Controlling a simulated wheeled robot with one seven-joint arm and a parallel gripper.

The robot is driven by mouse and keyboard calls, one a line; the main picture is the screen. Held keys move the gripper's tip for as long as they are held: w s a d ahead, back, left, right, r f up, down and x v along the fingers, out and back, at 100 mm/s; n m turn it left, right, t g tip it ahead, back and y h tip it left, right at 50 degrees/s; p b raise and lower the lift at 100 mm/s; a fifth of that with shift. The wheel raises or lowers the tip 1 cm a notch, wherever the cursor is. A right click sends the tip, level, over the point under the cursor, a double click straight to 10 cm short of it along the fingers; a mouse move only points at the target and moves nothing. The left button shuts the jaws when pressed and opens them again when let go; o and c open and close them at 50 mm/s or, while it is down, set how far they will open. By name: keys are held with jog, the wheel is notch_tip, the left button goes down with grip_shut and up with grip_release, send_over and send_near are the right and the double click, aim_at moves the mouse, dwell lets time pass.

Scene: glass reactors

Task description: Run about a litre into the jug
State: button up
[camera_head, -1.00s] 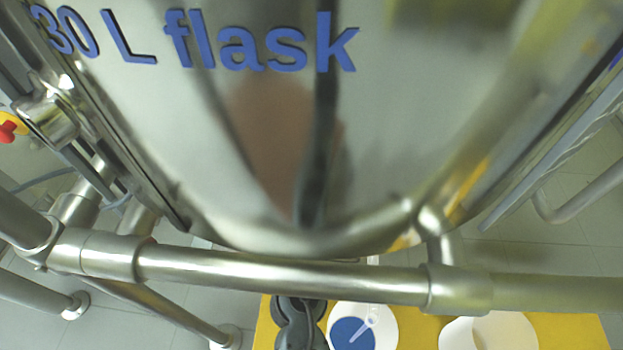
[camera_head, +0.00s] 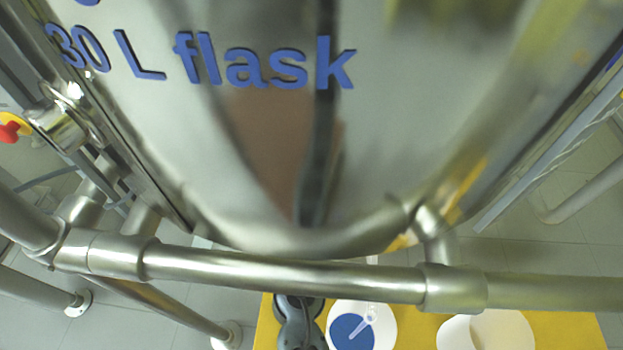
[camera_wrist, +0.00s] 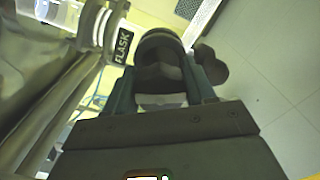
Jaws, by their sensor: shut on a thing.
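The steel flask vessel (camera_head: 290,160) marked "30 L flask" fills most of the head view. Below it, a round white vessel with blue inside (camera_head: 352,332) and a pale object in it stands on a yellow surface (camera_head: 420,327). A second white vessel (camera_head: 487,331) stands to its right; I cannot tell which is the jug. In the wrist view, my gripper (camera_wrist: 160,80) is shut on a dark rounded part (camera_wrist: 162,52), beside a metal fitting with a black "FLASK" label (camera_wrist: 122,46). The outlet and any flow are not clearly visible.
A steel frame rail (camera_head: 290,275) crosses in front of the flask's underside. A red and yellow knob (camera_head: 10,130) is at the far left. Grey floor tiles (camera_wrist: 275,70) lie open at the right of the wrist view.

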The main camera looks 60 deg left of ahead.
jog(key=shift+f, duration=0.1)
jog(key=o, duration=1)
